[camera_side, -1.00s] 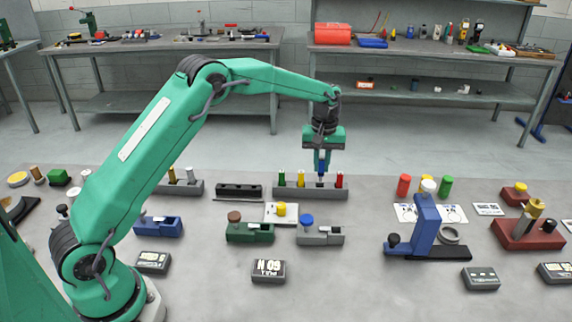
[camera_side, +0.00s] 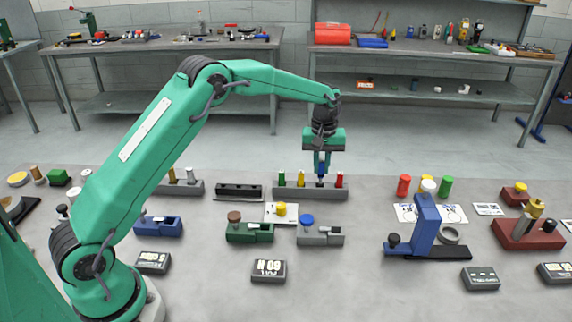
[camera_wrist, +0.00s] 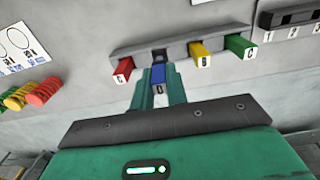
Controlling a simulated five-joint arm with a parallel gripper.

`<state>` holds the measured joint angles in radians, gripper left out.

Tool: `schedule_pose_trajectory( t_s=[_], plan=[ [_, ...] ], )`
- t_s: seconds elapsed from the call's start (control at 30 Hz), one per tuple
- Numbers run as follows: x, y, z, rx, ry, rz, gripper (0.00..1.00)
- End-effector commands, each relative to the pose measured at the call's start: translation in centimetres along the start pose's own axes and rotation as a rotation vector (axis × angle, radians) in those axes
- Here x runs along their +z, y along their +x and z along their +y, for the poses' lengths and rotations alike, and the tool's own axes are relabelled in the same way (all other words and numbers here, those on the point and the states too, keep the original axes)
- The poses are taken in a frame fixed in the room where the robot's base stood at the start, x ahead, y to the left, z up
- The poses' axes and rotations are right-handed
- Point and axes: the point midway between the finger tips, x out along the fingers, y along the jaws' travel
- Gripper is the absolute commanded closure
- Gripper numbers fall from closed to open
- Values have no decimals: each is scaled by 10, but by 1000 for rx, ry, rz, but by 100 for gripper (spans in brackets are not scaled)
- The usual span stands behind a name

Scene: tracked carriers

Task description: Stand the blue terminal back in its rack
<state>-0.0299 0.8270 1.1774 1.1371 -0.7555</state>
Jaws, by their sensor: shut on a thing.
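The blue terminal (camera_wrist: 158,76) is between the two fingers of my gripper (camera_side: 321,168), which is shut on it. In the side view the blue terminal (camera_side: 321,177) is upright over the grey rack (camera_side: 310,193), between the yellow terminal (camera_side: 301,179) and the red terminal (camera_side: 339,179). In the wrist view a dark slot shows in the rack (camera_wrist: 180,46) just behind the blue terminal. The fingers hide part of the terminal. I cannot tell whether its lower end is inside the slot.
The green terminal (camera_side: 281,178) stands at the rack's left end. A black rail (camera_side: 239,191) lies left of the rack. A white card with a yellow knob (camera_side: 281,209) and a grey fixture with a blue knob (camera_side: 307,220) are in front. Bare table lies right of the rack.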

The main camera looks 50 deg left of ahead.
Motion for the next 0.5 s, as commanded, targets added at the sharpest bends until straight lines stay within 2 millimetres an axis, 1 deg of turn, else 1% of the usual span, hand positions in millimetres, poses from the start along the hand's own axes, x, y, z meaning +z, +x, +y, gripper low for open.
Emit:
schedule_pose_trajectory(
  t_s=[0.5],
  plan=[
    [0,8,0,0,0,0,100]
  ],
)
